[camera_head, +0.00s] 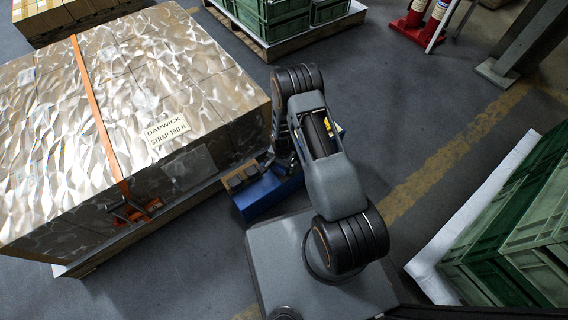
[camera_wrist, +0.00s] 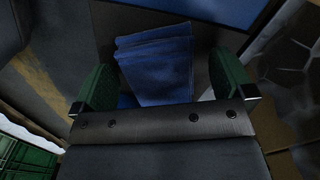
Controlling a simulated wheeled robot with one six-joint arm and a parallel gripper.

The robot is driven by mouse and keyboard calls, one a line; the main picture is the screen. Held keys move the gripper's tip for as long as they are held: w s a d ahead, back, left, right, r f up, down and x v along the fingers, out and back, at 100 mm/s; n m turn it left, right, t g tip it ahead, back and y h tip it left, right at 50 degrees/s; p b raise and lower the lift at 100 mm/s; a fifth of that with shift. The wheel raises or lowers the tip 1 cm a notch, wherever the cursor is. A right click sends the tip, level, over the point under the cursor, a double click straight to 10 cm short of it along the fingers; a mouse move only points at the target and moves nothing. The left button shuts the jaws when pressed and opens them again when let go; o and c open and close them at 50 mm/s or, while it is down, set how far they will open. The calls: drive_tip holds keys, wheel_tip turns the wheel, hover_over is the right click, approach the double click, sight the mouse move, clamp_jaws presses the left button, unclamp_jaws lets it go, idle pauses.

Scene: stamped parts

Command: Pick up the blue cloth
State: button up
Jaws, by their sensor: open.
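The blue cloth (camera_wrist: 155,68) lies folded in layers in the wrist view, in the middle between the two green-padded fingers of my gripper (camera_wrist: 162,62). The gripper is open, with one finger on each side of the cloth. A gap shows between the cloth and the right finger; the left finger is close to the cloth's edge, and I cannot tell if it touches. The cloth's near end is hidden behind the gripper body. In the head view my arm hides the gripper, and I cannot make out the cloth.
A blue box (camera_head: 268,193) stands beside my arm, against a wrapped pallet load (camera_head: 110,110) with an orange strap (camera_head: 97,120). Green crates (camera_head: 520,235) on a white-edged pallet stand at the right. More green crates (camera_head: 272,18) stand at the back. Grey floor (camera_head: 420,110) between is clear.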

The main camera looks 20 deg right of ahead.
drive_tip(key=shift+c, duration=0.5)
drive_tip(key=shift+r, duration=0.1)
drive_tip(key=c, duration=0.9)
drive_tip(key=shift+c, duration=0.2)
drive_tip(key=shift+r+p, duration=0.3)
drive_tip(key=shift+r, duration=0.3)
wheel_tip(320, 180, up, 2)
drive_tip(key=shift+r+p, duration=0.25)
drive_tip(key=shift+p, duration=0.3)
drive_tip(key=s+d+r+p, duration=0.1)
drive_tip(key=s+r+p, duration=0.5)
drive_tip(key=s, duration=0.8)
wheel_tip(320, 180, up, 3)
drive_tip(key=shift+r, duration=0.15)
